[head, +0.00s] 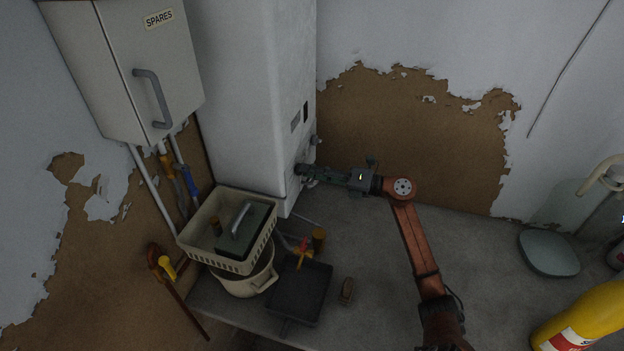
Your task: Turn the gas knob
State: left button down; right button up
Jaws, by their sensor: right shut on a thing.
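The gas knob (298,169) is on the right-hand face of the tall white boiler-like unit (237,95), low down. Most of the knob is hidden by my right gripper (303,170), whose fingers are shut on it. My right arm comes up from the bottom right, bends, and reaches left to the unit. Another small knob or fitting (313,140) shows just above the fingers. The knob's turn angle cannot be made out. My left gripper is not in view.
A cream basket (187,239) holding a green box stands on a pot (262,283) at the counter's left. A "SPARES" cabinet (110,75) hangs upper left. The counter's middle is clear.

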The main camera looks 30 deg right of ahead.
jog(key=shift+f+n+b, duration=0.1)
jog(key=shift+n+b, duration=1.2)
jog(key=shift+b, duration=0.2)
jog(key=o, duration=1.2)
jog(key=shift+c, duration=0.2)
jog(key=v, duration=1.2)
jog(key=shift+d, duration=0.15)
